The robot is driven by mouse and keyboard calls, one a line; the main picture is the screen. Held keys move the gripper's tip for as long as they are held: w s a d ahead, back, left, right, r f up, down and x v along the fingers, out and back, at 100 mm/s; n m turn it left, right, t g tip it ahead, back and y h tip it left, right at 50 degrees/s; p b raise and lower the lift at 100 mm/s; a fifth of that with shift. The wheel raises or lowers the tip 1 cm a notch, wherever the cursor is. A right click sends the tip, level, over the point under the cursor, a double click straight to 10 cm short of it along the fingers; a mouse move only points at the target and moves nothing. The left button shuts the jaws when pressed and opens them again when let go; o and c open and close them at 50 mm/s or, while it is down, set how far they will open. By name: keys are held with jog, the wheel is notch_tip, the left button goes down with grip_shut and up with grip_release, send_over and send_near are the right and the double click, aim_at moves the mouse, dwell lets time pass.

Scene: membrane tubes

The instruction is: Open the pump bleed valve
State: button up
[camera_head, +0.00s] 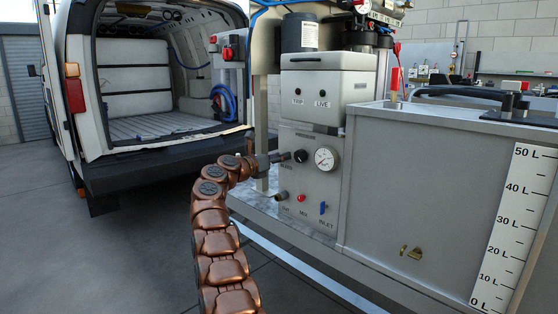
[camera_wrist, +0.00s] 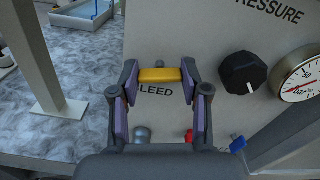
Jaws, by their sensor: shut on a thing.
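The bleed valve has a yellow handle (camera_wrist: 158,75) that lies crosswise in the wrist view, just above the "BLEED" label on the grey pump panel (camera_wrist: 200,30). My gripper (camera_wrist: 160,80) is shut on this handle, with one fingertip at each end of it. In the head view my gripper (camera_head: 279,157) reaches the left part of the panel (camera_head: 318,185), left of the black knob. The yellow handle cannot be made out there, as my gripper covers that spot.
A black pressure knob (camera_wrist: 243,72) and a round gauge (camera_head: 326,158) sit right of the valve. A grey tank (camera_head: 420,190) stands at right, an open van (camera_head: 150,80) at left.

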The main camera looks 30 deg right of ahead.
jog(key=n+p, duration=1.5)
jog(key=shift+r, duration=0.1)
dwell(0.6)
jog(key=o, duration=1.1)
jog(key=shift+o, duration=0.2)
jog(key=v, duration=1.2)
